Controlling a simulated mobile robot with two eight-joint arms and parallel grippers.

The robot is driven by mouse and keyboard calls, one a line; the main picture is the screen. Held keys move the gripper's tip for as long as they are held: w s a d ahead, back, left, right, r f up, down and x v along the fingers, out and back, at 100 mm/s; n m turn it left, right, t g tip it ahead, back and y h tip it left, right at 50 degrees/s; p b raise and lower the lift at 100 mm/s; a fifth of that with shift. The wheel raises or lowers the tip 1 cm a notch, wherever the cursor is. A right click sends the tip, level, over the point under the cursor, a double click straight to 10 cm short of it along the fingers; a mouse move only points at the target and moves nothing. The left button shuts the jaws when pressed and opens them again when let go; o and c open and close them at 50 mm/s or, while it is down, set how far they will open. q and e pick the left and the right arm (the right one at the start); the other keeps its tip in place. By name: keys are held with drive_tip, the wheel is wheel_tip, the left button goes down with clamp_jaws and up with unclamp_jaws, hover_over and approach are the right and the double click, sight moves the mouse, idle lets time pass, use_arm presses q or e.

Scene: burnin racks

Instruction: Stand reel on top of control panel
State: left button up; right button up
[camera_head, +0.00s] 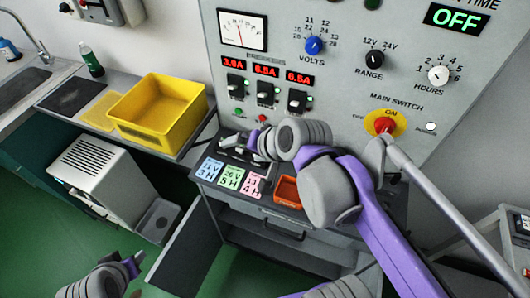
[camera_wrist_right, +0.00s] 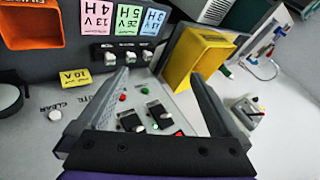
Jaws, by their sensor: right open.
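The grey control panel (camera_head: 340,82) stands upright with a meter, knobs, breakers and a red main switch. No reel can be clearly made out. My right arm crosses the lower panel, and my right gripper (camera_head: 236,142) is low at its left, above the ledge with coloured cards. In the right wrist view, the right gripper (camera_wrist_right: 160,76) has its fingers spread, with nothing between them. The panel's breaker area (camera_wrist_right: 145,115) shows behind the fingers. My left gripper (camera_head: 132,266) is at the lower left, over the floor; its jaw opening is unclear.
A yellow bin (camera_head: 160,108) sits on the side counter. An orange tray (camera_head: 287,191) is on the ledge. An open cabinet door (camera_head: 192,235) stands below. A white vented unit (camera_head: 92,165) is at left. A dark round object (camera_wrist_right: 9,98) shows partly in the wrist view.

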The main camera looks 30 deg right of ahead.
drive_tip(key=s+f+n+g+h, duration=0.1)
drive_tip(key=s+f+n, duration=0.2)
drive_tip(key=f, duration=0.3)
drive_tip(key=s+d+f+n+h, duration=0.1)
drive_tip(key=s+f+n, duration=0.3)
drive_tip(key=f, duration=0.2)
drive_tip(key=shift+s+d+n+g+h, duration=0.15)
drive_tip(key=shift+s+n+g+h, duration=0.15)
drive_tip(key=shift+n+g, duration=0.1)
